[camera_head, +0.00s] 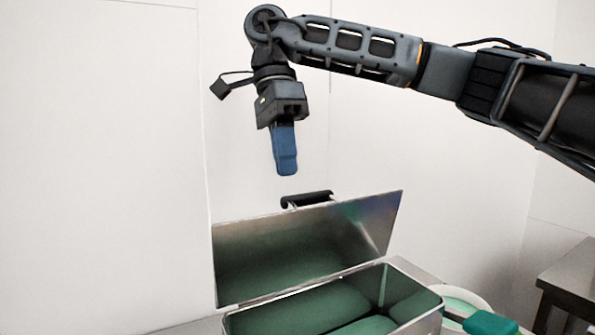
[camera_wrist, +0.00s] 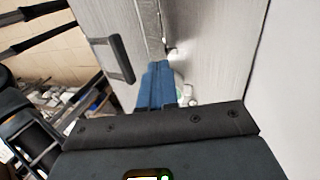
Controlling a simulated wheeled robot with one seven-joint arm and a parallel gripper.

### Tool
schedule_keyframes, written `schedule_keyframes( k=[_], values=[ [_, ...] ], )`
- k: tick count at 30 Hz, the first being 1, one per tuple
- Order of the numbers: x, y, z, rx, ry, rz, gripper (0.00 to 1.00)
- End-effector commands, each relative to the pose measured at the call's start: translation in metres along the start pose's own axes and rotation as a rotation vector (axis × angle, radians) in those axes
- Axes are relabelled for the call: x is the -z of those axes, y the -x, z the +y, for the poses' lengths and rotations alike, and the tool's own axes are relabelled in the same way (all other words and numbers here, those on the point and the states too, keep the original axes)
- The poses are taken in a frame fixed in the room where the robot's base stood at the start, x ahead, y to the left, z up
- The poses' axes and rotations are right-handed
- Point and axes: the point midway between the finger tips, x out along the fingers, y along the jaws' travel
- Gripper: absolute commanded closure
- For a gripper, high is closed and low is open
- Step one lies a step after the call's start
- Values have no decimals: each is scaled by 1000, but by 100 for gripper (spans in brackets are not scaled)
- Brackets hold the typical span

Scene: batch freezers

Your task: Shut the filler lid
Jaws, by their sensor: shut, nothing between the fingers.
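The filler lid (camera_head: 305,250) is a flat metal panel with a black handle (camera_head: 306,199) at its top edge. It stands raised and tilted on the far side of the open metal filler box (camera_head: 430,305), whose green inside shows. My gripper (camera_head: 287,172) has blue fingers pointing down, shut and empty. It is in the air above the handle and slightly left of it, with a gap between them. In the wrist view, the blue fingers (camera_wrist: 157,85) are together, and a dark handle (camera_wrist: 121,60) shows to their left on a grey surface.
A white round bowl (camera_head: 470,299) and a green block (camera_head: 490,323) lie right of the box. A steel table (camera_head: 570,280) stands at the far right. A white wall (camera_head: 120,150) is behind. The air left of my gripper is clear.

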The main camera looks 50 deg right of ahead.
Motion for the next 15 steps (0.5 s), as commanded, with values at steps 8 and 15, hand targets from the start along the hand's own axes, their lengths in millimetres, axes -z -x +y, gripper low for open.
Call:
schedule_keyframes(
  k=[8,15],
  values=[
    [0,-23,26,0,1,0,100],
    [0,-29,35,0,0,-1,100]
  ],
)
